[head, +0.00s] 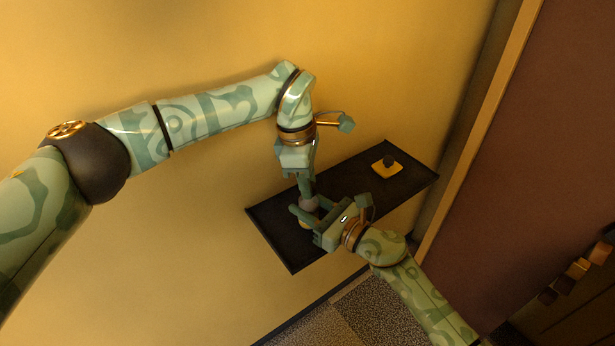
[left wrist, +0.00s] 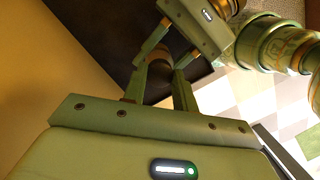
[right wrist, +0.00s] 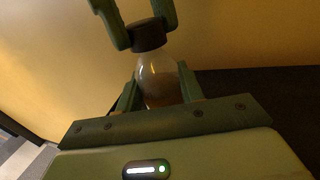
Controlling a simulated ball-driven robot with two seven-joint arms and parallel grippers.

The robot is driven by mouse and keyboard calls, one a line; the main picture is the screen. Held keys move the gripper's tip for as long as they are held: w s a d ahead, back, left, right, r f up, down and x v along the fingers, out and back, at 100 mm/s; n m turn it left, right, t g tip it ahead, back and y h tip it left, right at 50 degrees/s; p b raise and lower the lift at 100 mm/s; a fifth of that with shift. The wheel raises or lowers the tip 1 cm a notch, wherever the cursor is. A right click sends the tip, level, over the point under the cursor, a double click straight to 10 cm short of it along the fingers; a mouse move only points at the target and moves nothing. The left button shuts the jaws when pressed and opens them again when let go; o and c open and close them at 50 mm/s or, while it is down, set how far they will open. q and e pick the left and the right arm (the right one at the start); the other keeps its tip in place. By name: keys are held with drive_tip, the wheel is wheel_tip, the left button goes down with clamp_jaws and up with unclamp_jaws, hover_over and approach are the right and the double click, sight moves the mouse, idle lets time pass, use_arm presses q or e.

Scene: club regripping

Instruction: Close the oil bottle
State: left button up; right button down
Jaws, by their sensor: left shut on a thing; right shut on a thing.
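The oil bottle (right wrist: 160,80) is clear with brownish oil inside. My right gripper (head: 308,212) is shut on its body, and the bottle sits between its fingers in the right wrist view. A dark cap (right wrist: 149,34) is at the bottle's mouth; I cannot tell how tightly it sits. My left gripper (head: 307,192) comes from above and is shut on the cap, which also shows between its fingers in the left wrist view (left wrist: 160,75). In the head view the bottle (head: 308,204) is mostly hidden by the grippers.
A black shelf (head: 350,180) lies under both grippers, against the yellow wall (head: 180,240). The shelf between is clear. A dark red panel (head: 530,160) is at right.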

use_arm(q)
drive_tip(key=m, duration=0.8)
drive_tip(key=shift+w+g+y, duration=0.15)
drive_tip(key=shift+g+y, duration=0.25)
drive_tip(key=m, duration=0.5)
drive_tip(key=shift+d+g+y, duration=0.1)
drive_tip(key=shift+g+y, duration=0.2)
drive_tip(key=m, duration=0.3)
drive_tip(key=o, duration=0.9)
drive_tip(key=shift+o, duration=0.2)
